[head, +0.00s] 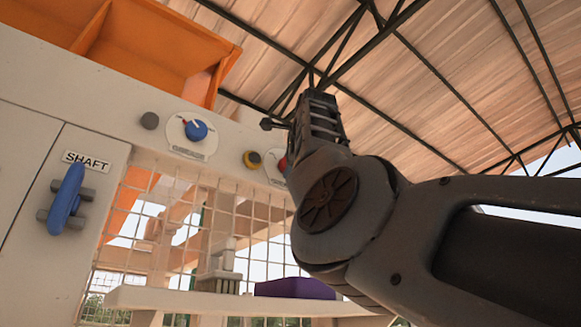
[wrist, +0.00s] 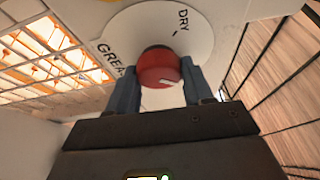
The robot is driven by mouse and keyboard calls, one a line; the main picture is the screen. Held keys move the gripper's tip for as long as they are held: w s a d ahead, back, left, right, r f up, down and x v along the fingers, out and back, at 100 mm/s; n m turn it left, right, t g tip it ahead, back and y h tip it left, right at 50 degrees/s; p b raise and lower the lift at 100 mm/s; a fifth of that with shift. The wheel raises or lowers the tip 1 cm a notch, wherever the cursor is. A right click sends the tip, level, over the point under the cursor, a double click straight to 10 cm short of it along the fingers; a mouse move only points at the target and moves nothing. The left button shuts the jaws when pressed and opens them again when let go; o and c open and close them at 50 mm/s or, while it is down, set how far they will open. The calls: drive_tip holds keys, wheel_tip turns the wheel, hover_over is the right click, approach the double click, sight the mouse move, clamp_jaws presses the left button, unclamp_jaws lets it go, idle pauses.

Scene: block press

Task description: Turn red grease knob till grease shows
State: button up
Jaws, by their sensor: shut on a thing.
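The red grease knob (wrist: 160,68) sits on a round white dial plate in the wrist view, with "DRY" at the top and "GREASE", partly hidden, at the left. The knob's white mark is at its lower right, away from the visible words. My gripper (wrist: 158,85) is shut on the knob, one blue-grey finger on each side. In the head view only a sliver of the red knob (head: 283,163) shows beside my gripper (head: 285,125), and my arm hides much of its plate. No grease is visible.
A blue SHAFT handle (head: 67,198) is farther left. Wire mesh (head: 180,225) and a shelf (head: 200,301) with a purple block (head: 295,289) lie below.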

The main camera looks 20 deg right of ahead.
drive_tip(key=shift+m, duration=0.3)
drive_tip(key=shift+f, duration=0.1)
drive_tip(key=o, duration=1)
drive_tip(key=shift+s+a+r+b, duration=0.15)
drive_tip(key=shift+s+b, duration=0.75)
drive_tip(key=shift+s, duration=1.05)
drive_tip(key=shift+s+a+r+b, duration=0.1)
drive_tip(key=shift+s+b, duration=0.75)
drive_tip(key=shift+s, duration=1.05)
